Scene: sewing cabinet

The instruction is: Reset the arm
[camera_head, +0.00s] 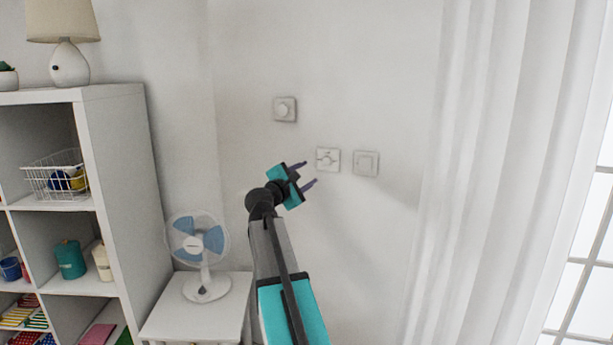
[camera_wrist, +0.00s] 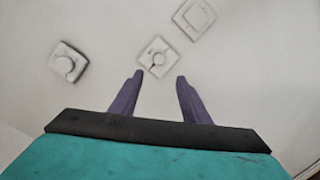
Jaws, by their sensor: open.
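My gripper (camera_head: 306,174) is at the end of my raised arm, in front of the white wall. Its two purple fingers are apart with nothing between them. In the wrist view the gripper (camera_wrist: 158,88) shows from behind, and the middle plate (camera_wrist: 158,58) lies beyond the gap between the fingertips. I see no contact with the wall plates.
A dial plate (camera_head: 285,109) and a flat switch plate (camera_head: 365,163) are also on the wall. A fan (camera_head: 204,288) stands on a small white table (camera_head: 172,320) left of my arm. A white shelf (camera_head: 130,190) is further left; a white curtain (camera_head: 490,180) hangs at right.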

